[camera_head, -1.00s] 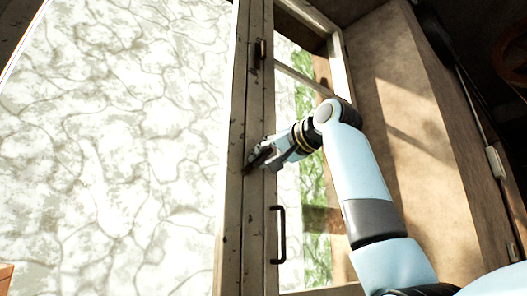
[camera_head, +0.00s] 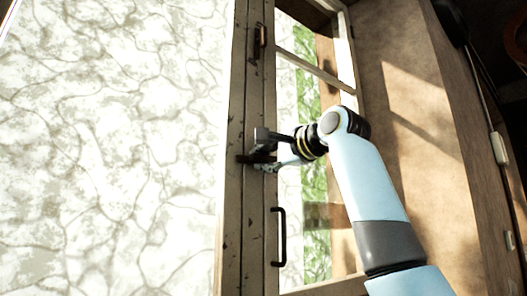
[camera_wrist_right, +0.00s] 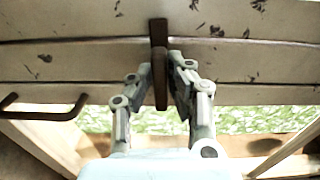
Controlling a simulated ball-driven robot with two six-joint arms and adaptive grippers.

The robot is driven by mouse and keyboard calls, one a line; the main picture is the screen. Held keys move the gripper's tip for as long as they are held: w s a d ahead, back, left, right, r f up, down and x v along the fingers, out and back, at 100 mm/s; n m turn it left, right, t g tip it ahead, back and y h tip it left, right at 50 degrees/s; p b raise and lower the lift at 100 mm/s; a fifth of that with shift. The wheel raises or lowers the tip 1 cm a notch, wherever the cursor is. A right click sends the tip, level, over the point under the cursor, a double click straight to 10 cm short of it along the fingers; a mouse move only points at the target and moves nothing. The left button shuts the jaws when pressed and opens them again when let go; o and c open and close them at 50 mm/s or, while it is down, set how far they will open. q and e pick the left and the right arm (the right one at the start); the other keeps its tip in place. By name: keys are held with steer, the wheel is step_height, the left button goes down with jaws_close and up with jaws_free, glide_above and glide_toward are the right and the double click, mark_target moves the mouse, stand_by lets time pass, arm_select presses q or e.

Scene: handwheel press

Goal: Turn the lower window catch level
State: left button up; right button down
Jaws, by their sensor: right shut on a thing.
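The lower window catch is a dark bar on the wooden window frame. In the head view its end (camera_head: 243,159) shows just left of my right gripper (camera_head: 264,151), which hides the rest. In the right wrist view the catch (camera_wrist_right: 159,60) lies across the frame boards, at about a right angle to their seams. My right gripper (camera_wrist_right: 160,88) has its fingers on both sides of the catch and is shut on it. In the head view the catch looks about level. My left gripper is in neither view.
An upper catch (camera_head: 259,42) stands upright higher on the frame. A black pull handle (camera_head: 280,237) is below my gripper and also shows in the right wrist view (camera_wrist_right: 45,112). A plastered wall (camera_head: 400,110) is to the right.

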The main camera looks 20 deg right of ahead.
steer(key=shift+m, duration=0.4)
steer(key=c, duration=1.3)
jaws_free()
steer(key=v, duration=1.2)
